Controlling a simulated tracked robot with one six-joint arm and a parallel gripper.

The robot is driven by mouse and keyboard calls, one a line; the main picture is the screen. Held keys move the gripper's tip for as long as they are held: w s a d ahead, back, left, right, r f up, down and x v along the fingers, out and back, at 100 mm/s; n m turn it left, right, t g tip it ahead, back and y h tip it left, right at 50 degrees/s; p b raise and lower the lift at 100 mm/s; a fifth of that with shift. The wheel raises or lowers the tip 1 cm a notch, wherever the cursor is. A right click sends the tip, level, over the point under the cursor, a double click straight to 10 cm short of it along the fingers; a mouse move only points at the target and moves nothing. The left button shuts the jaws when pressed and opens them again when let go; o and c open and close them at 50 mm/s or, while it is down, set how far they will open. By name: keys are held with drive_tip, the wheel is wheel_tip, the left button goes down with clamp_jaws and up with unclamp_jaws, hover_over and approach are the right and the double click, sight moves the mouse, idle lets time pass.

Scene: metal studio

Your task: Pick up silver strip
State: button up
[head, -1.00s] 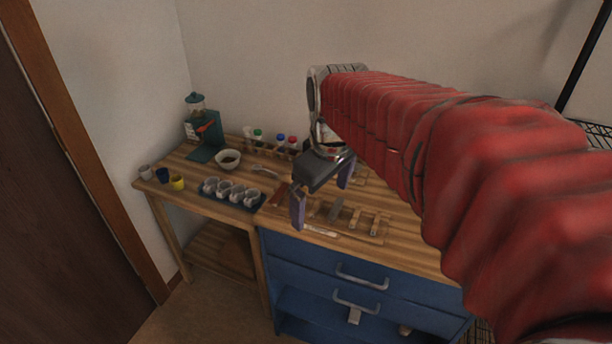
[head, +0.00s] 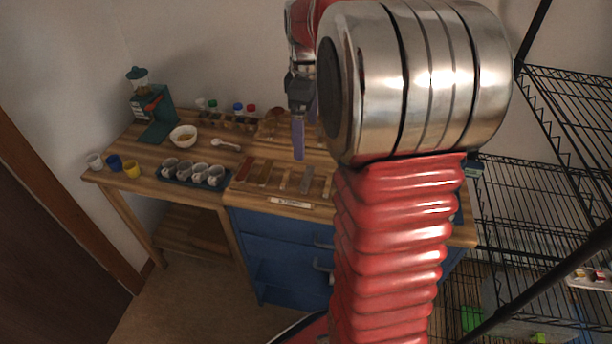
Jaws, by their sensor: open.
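The silver strip, a small grey bar (head: 306,179), lies on the wooden bench top in a row of strips. It is the grey one, between a pale strip and a tan strip. My gripper (head: 305,139) hangs above and behind the row, with its purple fingers pointing down. It is open, and nothing shows between the fingers. The fingertips appear apart from the silver strip. My red-sleeved arm covers the bench to the right of the row.
A red strip (head: 244,171) and a brown strip (head: 265,174) lie to the left, behind a white label (head: 290,203). A tray of cups (head: 191,182), a bowl (head: 183,137) and a spoon (head: 226,144) stand further left. Wire shelving (head: 530,190) is at the right.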

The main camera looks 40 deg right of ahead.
drive_tip(key=shift+s, duration=0.1)
hover_over(307, 178)
wheel_tip(307, 178, down, 9)
drive_tip(key=shift+r, duration=0.2)
drive_tip(key=shift+f, duration=0.1)
idle(0.4)
drive_tip(key=shift+f, duration=2.5)
drive_tip(key=shift+f, duration=0.25)
drive_tip(key=c, duration=1.2)
drive_tip(key=shift+o, duration=0.2)
drive_tip(key=shift+r, duration=0.1)
